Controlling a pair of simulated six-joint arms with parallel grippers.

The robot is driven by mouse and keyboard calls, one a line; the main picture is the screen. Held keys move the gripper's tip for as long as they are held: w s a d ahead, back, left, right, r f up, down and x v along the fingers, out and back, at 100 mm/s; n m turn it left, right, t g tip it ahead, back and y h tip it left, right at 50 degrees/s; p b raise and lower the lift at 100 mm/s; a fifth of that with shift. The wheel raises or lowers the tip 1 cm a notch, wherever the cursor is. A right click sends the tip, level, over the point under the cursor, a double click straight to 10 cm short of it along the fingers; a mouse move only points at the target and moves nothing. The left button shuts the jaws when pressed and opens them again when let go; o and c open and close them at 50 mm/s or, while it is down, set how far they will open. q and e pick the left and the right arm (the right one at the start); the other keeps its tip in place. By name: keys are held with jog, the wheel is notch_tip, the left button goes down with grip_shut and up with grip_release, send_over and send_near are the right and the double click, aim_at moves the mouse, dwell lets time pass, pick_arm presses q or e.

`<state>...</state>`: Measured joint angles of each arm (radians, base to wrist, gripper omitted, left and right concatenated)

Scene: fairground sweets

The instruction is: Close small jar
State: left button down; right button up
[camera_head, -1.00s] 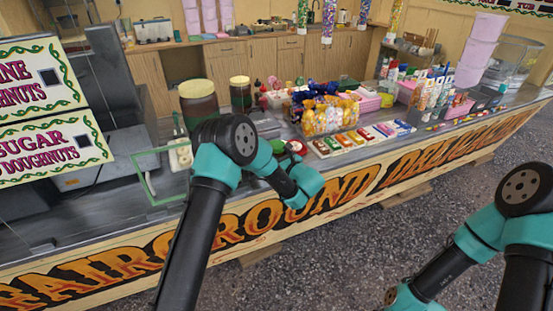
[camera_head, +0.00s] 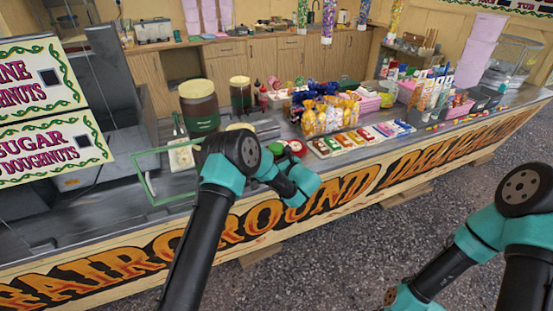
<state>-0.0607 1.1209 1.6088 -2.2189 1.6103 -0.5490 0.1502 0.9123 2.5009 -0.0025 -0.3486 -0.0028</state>
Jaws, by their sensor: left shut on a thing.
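Two jars with pale tops and dark brown bands stand at the back of the counter. The larger jar (camera_head: 199,107) is on the left and the smaller jar (camera_head: 241,95) is to its right, upright. A flat pale round thing (camera_head: 240,127), perhaps a lid, shows just above my left arm's elbow. My left gripper (camera_head: 303,182) is over the front edge of the counter, apart from the smaller jar. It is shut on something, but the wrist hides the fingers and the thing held. My right arm shows at lower right, with its gripper out of view.
Red and green round things (camera_head: 295,148) lie just behind my left wrist. Bagged yellow sweets (camera_head: 328,115) and coloured packets (camera_head: 345,140) crowd the counter to the right. A green frame (camera_head: 150,185) stands at left. The floor in front is clear.

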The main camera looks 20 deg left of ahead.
dwell(0.3)
pick_arm(q)
jog(key=shift+c, duration=1)
grip_release()
jog(key=shift+f, duration=0.15)
jog(key=v, duration=1.2)
